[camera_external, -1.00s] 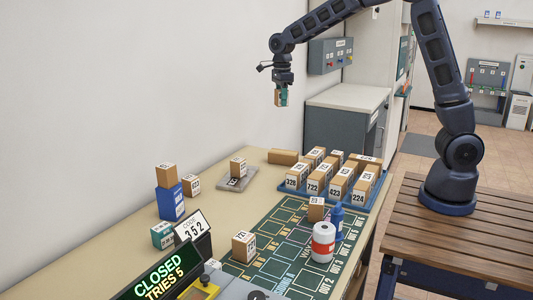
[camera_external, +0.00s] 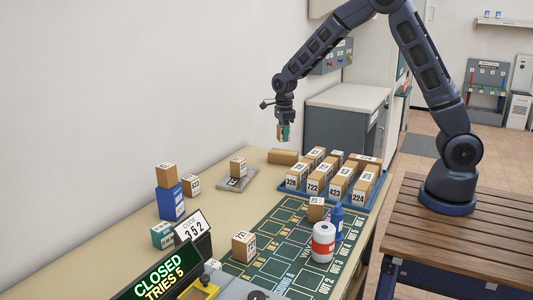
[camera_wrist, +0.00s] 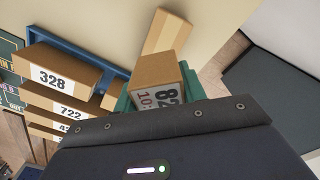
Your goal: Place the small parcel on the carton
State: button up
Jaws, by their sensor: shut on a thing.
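My gripper (camera_external: 284,128) is shut on a small brown parcel (camera_external: 280,133) and holds it in the air above the far end of the table. In the wrist view the parcel (camera_wrist: 157,72) sits between teal fingers, and its label is partly covered by my gripper. A plain brown carton (camera_external: 283,156) lies on the table at the back, left of the blue tray. It also shows just beyond the parcel in the wrist view (camera_wrist: 168,31). The parcel is above and apart from the carton.
A blue tray (camera_external: 337,204) of numbered boxes stands right of the carton. A grey slab (camera_external: 238,183) with a small box is to its left. A grey cabinet (camera_external: 335,128) stands behind the table end. Bare tabletop surrounds the carton's left side.

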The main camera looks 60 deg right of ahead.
aim_at(283, 152)
jog(key=shift+f, duration=2.4)
jog(key=o, duration=1)
jog(key=shift+f, duration=0.1)
